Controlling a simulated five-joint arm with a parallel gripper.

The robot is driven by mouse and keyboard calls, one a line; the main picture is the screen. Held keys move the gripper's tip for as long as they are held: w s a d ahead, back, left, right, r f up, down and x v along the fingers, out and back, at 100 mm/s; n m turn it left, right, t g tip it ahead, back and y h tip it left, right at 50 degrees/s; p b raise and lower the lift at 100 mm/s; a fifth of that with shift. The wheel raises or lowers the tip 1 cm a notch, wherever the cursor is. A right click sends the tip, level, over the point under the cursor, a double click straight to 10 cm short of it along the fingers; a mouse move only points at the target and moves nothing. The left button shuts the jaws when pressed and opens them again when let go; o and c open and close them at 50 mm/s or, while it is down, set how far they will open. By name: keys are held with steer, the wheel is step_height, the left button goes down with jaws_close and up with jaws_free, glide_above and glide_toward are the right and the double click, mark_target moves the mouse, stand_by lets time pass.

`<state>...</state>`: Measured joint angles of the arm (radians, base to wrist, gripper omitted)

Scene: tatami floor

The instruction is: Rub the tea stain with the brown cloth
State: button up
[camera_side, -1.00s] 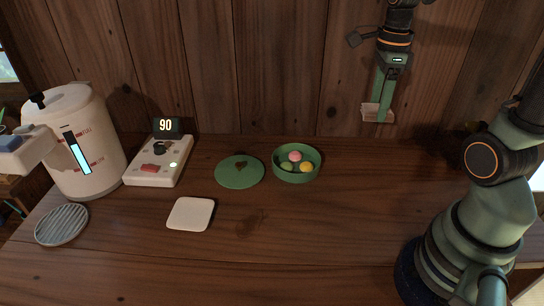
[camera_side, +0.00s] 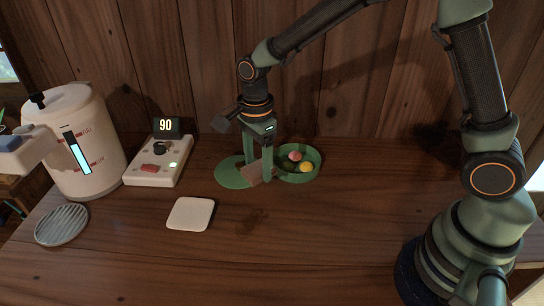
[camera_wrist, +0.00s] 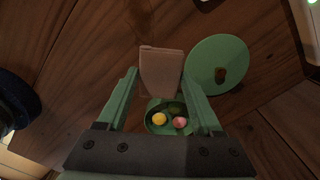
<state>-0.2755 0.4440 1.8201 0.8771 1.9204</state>
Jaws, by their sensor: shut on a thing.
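My gripper (camera_side: 257,168) is shut on the brown cloth (camera_side: 253,174), a small folded piece, low over the right edge of a round green plate (camera_side: 228,177). In the wrist view the cloth (camera_wrist: 161,68) sits between the fingertips. I cannot tell whether the cloth touches the plate or table.
A green bowl (camera_side: 314,170) with several coloured balls stands just right of my gripper. A white square coaster (camera_side: 190,214), a control box (camera_side: 154,178) reading 90, a white kettle-like urn (camera_side: 88,140) and a grey ribbed disc (camera_side: 62,225) are to the left. The front right table is clear.

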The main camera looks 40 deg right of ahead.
mark_target(254, 206)
steer(key=shift+a+f+n, duration=0.15)
steer(key=shift+a+f, duration=0.2)
steer(key=shift+a, duration=0.2)
steer(key=shift+a+f+n, duration=0.15)
steer(key=shift+a+f, duration=0.15)
steer(key=shift+a, duration=0.25)
steer(key=shift+f, duration=3.55)
steer(key=shift+s+a+f, duration=0.15)
steer(key=shift+f, duration=0.15)
steer(key=shift+s+a, duration=3.35)
steer(key=shift+s, duration=0.05)
steer(key=shift+w+d, duration=3.55)
steer(key=shift+d, duration=0.05)
steer(key=shift+s+a, duration=0.15)
steer(key=shift+s, duration=0.1)
steer(key=shift+s+a, duration=3.3)
steer(key=shift+s, duration=0.05)
steer(key=shift+w+d, duration=3.55)
steer(key=shift+a+r, duration=0.1)
steer(key=shift+r, duration=3.95)
